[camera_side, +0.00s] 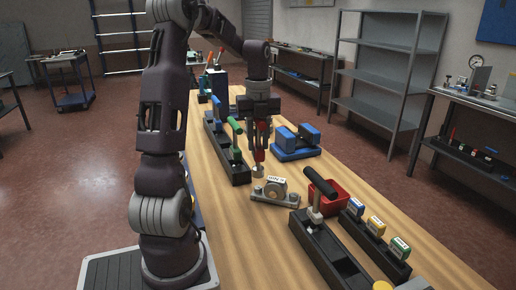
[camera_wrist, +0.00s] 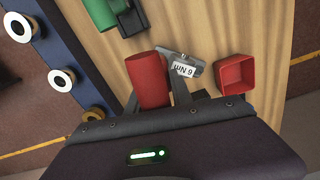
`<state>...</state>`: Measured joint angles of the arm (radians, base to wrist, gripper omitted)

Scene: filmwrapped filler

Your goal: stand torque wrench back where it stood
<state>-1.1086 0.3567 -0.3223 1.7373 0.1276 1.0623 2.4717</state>
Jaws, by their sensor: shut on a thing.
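The torque wrench (camera_side: 259,152) has a red handle and hangs upright in my gripper (camera_side: 260,139), its lower end just above or on the table behind the bearing block; contact cannot be told. In the wrist view its red handle (camera_wrist: 149,80) lies between the fingers of my gripper (camera_wrist: 158,92), which is shut on it. A black rack (camera_side: 237,175) to its left holds a green-handled tool (camera_side: 235,136). A nearer black rack (camera_side: 327,258) holds a black-handled tool (camera_side: 317,186). Which place the red wrench came from cannot be told.
The grey bearing block (camera_side: 268,197) with a 6 Nm tag (camera_wrist: 187,68) stands close by. A red bin (camera_side: 328,195), a blue device (camera_side: 296,142) and a rack of tagged blocks (camera_side: 375,243) are to the right. Bare wood (camera_side: 217,208) lies at front left.

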